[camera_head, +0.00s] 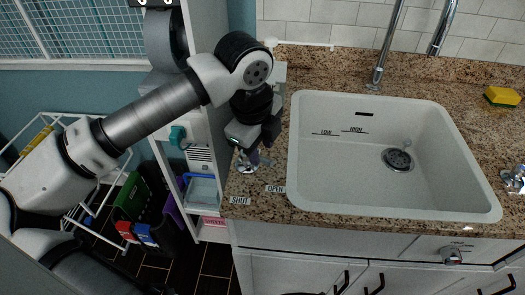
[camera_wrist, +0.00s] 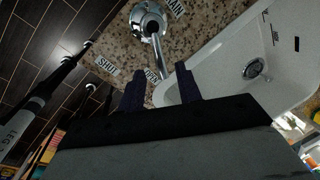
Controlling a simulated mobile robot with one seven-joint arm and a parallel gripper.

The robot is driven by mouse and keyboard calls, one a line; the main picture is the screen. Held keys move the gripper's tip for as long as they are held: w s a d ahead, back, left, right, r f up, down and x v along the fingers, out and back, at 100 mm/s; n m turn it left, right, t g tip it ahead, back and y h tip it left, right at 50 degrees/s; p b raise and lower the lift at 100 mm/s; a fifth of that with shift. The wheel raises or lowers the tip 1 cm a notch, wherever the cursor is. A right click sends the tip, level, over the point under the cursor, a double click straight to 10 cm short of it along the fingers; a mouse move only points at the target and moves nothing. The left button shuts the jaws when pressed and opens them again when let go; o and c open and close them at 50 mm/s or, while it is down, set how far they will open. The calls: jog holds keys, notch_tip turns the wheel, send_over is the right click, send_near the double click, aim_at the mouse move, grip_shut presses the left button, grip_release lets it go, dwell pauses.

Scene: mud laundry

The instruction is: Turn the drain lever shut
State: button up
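The chrome drain lever (camera_wrist: 157,48) stands on the granite counter left of the sink, its round base (camera_wrist: 148,18) at the top of the wrist view. Its arm points toward the OPEN label (camera_wrist: 152,76); the SHUT label (camera_wrist: 107,65) lies to its left. In the head view the lever (camera_head: 243,167) is partly covered by my gripper (camera_head: 256,156), with the SHUT label (camera_head: 240,200) and OPEN label (camera_head: 275,189) in front. My gripper (camera_wrist: 160,82) is open, dark fingers apart, and the lever's end reaches toward the gap between them. I cannot tell whether they touch it.
The white sink (camera_head: 330,175) with a drain (camera_head: 398,159) is right of the lever. A chrome fixture (camera_head: 514,180) and yellow sponge (camera_head: 502,97) are farther right. A white shelf unit (camera_head: 200,160) stands close on the left. A knob (camera_head: 451,256) is on the cabinet front.

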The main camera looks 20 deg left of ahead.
aim_at(263, 159)
jog(key=shift+w+d+f, duration=0.1)
jog(key=shift+w+f, duration=0.1)
jog(key=shift+f, duration=0.7)
jog(key=shift+w+f, duration=0.15)
jog(key=shift+f, duration=0.7)
grip_shut()
